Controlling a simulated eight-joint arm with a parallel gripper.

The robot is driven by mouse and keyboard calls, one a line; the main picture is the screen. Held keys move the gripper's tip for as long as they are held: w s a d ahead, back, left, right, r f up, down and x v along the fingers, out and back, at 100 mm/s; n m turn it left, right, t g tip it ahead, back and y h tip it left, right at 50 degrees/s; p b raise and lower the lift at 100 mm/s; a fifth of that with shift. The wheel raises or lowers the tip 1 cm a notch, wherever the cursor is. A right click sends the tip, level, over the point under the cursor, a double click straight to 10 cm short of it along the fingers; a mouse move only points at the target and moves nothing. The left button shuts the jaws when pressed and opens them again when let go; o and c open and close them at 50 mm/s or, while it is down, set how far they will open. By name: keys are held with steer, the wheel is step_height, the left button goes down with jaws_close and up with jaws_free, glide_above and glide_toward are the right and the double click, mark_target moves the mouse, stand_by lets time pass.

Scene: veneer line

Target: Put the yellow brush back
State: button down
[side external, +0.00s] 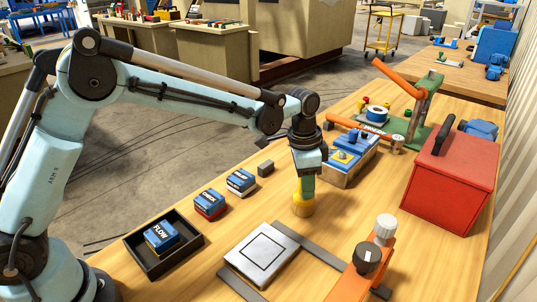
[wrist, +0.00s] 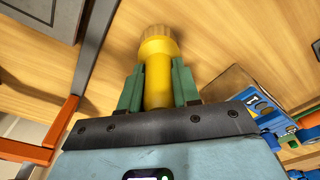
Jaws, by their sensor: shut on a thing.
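The yellow brush (side external: 303,205) is upright under my gripper (side external: 307,184), in the middle of the wooden table in the side view. In the wrist view the brush (wrist: 159,82) is a yellow cylinder with a wider, ridged far end. The green fingers of my gripper (wrist: 157,70) are shut on it from both sides. The upper part of the brush is hidden between the fingers. I cannot tell whether its lower end touches the table or hangs just above it.
A box with blue items (side external: 346,160) stands behind the brush. A red toolbox (side external: 452,178) is at the right, and a green and orange stand (side external: 412,128) is behind. Blocks, a black tray (side external: 190,252) and a white-topped plate (side external: 262,256) lie nearer the front.

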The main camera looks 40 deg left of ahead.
steer(key=shift+f, duration=0.1)
steer(key=c, duration=0.8)
jaws_free()
